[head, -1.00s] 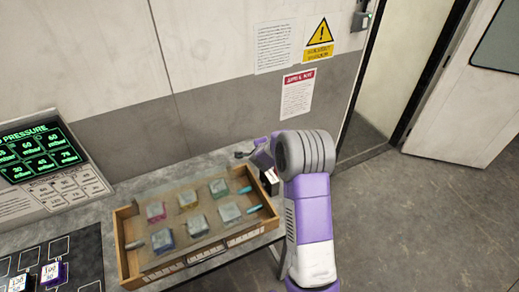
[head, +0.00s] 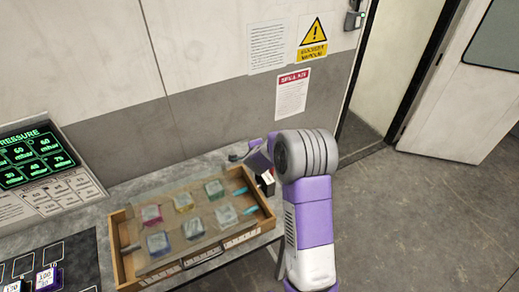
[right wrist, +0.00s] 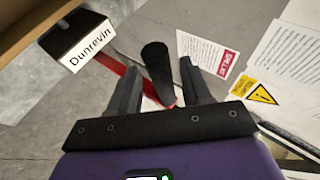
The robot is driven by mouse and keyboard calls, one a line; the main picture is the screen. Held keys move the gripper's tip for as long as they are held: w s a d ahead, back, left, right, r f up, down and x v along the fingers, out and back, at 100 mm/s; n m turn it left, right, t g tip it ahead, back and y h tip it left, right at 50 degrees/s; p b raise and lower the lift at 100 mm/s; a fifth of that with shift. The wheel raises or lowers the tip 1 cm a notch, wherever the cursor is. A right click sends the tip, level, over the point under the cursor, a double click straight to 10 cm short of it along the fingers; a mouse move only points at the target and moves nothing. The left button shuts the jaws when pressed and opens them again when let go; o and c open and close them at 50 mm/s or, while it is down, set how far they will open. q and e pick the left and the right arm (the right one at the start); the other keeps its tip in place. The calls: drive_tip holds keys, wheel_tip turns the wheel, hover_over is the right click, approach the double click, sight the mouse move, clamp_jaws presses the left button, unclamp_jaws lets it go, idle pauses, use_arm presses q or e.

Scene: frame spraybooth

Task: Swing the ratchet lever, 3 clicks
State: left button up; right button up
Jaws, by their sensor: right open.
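A black box labelled "Dunrevin" (right wrist: 82,42) has a red strip (right wrist: 135,80) running from it, seen in the right wrist view. A black cylindrical handle (right wrist: 156,62) stands near the strip's far end. My right gripper (right wrist: 159,66) is open, with one finger on each side of the handle; I cannot tell whether either touches it. In the head view, the box (head: 265,184) sits at the table's right end, partly behind my right arm, with the right gripper (head: 238,157) above and behind it. The handle is not clear there. My left gripper is out of view.
A wooden tray (head: 120,262) with a clear cover and several coloured blocks stands left of the box. A pressure display (head: 35,155) and a dark mat (head: 75,262) are farther left. The wall with notices (head: 292,92) is behind; open floor lies right.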

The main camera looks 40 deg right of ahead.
drive_tip(key=v, duration=0.4)
drive_tip(key=shift+s+a+r, duration=0.15)
drive_tip(key=shift+s+a, duration=0.05)
drive_tip(key=shift+s, duration=0.05)
idle(0.3)
